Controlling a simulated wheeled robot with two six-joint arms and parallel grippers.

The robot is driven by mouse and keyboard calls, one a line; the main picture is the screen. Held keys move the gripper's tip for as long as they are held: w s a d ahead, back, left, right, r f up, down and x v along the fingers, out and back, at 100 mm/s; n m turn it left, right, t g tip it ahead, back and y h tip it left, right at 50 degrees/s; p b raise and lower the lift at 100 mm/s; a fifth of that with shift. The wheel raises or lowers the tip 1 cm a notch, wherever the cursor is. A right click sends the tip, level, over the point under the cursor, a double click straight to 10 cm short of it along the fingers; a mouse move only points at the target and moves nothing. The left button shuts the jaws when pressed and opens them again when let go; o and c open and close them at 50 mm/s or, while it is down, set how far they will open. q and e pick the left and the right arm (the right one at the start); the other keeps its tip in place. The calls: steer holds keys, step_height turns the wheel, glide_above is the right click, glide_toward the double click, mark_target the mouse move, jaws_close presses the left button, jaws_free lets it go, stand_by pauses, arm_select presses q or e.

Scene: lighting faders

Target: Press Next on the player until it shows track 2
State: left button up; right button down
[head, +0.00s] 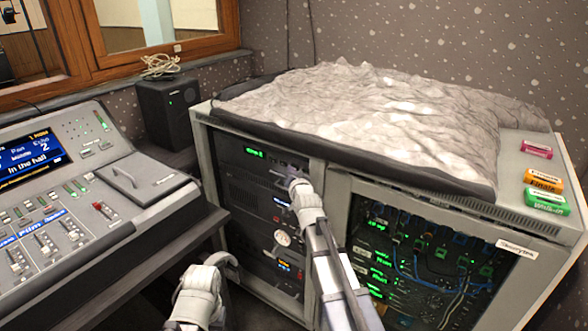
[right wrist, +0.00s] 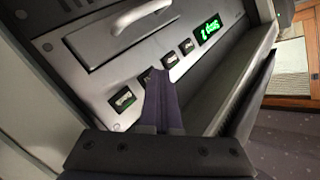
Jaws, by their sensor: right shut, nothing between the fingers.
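The player (head: 254,165) is the top unit in the rack's left bay. Its small green display (head: 254,152) is lit, but I cannot read the track number. In the right wrist view the display (right wrist: 209,30) appears tilted, with a row of several small dark buttons (right wrist: 123,98) beside it. My right gripper (head: 293,183) is shut and empty at the front of the player. In the wrist view its fingertips (right wrist: 157,78) partly cover one button in the row; I cannot tell whether they touch it. My left gripper (head: 208,277) is low in front of the rack, its jaws unclear.
The mixing console (head: 70,215) stands left, with a black speaker (head: 168,110) behind it. A grey crumpled cover (head: 365,115) lies on the rack. Several coloured labelled boxes (head: 543,180) sit at its right end. The right bay holds cables (head: 455,285).

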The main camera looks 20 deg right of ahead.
steer(key=shift+s+a, duration=0.4)
steer(key=shift+a, duration=0.1)
steer(key=shift+s+a, duration=0.8)
steer(key=shift+a, duration=0.2)
steer(key=shift+s+a, duration=0.75)
steer(key=shift+a, duration=0.2)
steer(key=s+a+n+g+p, duration=0.4)
steer(key=s+a+g+p, duration=0.1)
steer(key=s, duration=0.6)
steer(key=s+a+r+n+g+p, duration=0.1)
steer(key=s+a+n+g+p, duration=0.3)
steer(key=s+p, duration=0.4)
steer(key=s+a+n+g+p, duration=0.4)
steer(key=s+a+g+p, duration=0.3)
steer(key=s, duration=0.8)
steer(key=shift+r+n+y, duration=0.15)
steer(key=shift+n+y, duration=0.15)
steer(key=shift+y, duration=0.1)
